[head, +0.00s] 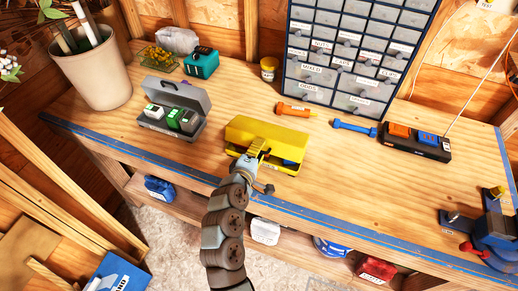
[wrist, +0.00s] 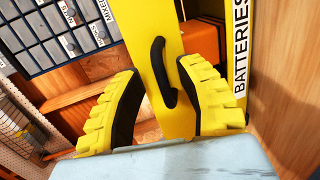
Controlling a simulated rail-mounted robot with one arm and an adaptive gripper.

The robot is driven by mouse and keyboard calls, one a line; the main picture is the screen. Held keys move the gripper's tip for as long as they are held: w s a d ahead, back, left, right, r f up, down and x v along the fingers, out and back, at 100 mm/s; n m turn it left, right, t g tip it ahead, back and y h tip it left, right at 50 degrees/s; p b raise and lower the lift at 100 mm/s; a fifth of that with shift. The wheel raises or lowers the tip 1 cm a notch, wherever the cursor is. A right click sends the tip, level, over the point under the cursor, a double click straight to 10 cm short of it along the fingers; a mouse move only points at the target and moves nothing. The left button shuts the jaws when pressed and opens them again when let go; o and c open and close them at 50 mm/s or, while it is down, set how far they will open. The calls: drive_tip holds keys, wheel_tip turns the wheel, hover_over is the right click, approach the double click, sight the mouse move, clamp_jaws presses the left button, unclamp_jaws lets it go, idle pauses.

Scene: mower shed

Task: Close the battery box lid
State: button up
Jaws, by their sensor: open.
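The battery box (head: 285,171) is yellow and stands near the front edge of the bench in the head view. Its lid (head: 268,132) is raised, and something blue and red shows inside below it. In the wrist view the white BATTERIES label (wrist: 241,45) runs along the right, and a yellow panel with a black handle (wrist: 160,72) fills the middle. My gripper (head: 257,150) is at the box's front, over its left part. In the wrist view its yellow ribbed fingers (wrist: 164,100) are apart, one on each side of the handle; contact cannot be told.
An open grey case (head: 189,97) with green-and-white packs stands left of the box. A drawer cabinet (head: 345,55) is behind; an orange tube (head: 296,109) and a blue tool (head: 354,128) lie before it. A vise (head: 492,235) is at right. The bench front right of the box is clear.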

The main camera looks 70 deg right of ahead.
clamp_jaws()
drive_tip(key=shift+f, duration=0.1)
drive_tip(key=f+b, duration=0.1)
drive_tip(key=b, duration=0.2)
drive_tip(key=shift+a+f+h, duration=0.2)
drive_tip(key=shift+h, duration=0.2)
drive_tip(key=f+h+b, duration=0.1)
drive_tip(key=b, duration=0.3)
drive_tip(key=a+f+h+b, duration=0.1)
drive_tip(key=b, duration=0.3)
drive_tip(key=shift+f+b, duration=0.2)
drive_tip(key=shift+b, duration=0.15)
drive_tip(key=shift+a+f+b, duration=0.15)
drive_tip(key=shift+f+b, duration=0.4)
drive_tip(key=shift+b, duration=0.25)
unclamp_jaws()
drive_tip(key=shift+a, duration=0.15)
